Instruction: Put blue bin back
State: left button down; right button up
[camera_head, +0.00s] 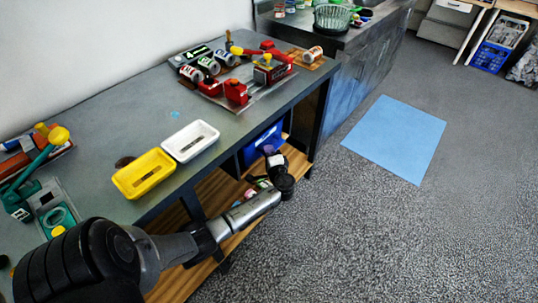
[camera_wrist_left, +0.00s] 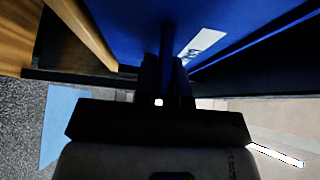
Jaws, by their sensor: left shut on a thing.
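The blue bin (camera_head: 255,147) is under the grey workbench, at the wooden lower shelf near the bench's far end. Only part of it shows in the head view, beneath the tabletop edge and behind my arm. In the left wrist view the bin (camera_wrist_left: 130,30) fills the top, with a white label (camera_wrist_left: 203,42) on its face. My left gripper (camera_head: 269,151) reaches in from the left and is shut on the bin's near edge. Its dark fingers show at the bin in the left wrist view (camera_wrist_left: 166,82). My right gripper is out of view.
The workbench top (camera_head: 215,112) holds a yellow tray (camera_head: 145,174), a white tray (camera_head: 190,141), cans and red toy-like parts. A bench leg stands beside the bin. A blue mat (camera_head: 397,137) lies on open floor; a blue crate (camera_head: 490,57) stands at far right.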

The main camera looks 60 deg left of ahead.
pick_arm(q)
jog(key=shift+d+f, duration=0.1)
jog(key=shift+d, duration=0.1)
jog(key=shift+a, duration=0.1)
jog(key=shift+f, duration=0.15)
jog(key=c, duration=1.2)
grip_release()
jog(key=p+v, duration=0.3)
jog(key=v, duration=1.1)
jog(key=shift+s+p, duration=0.2)
jog(key=shift+p, duration=0.2)
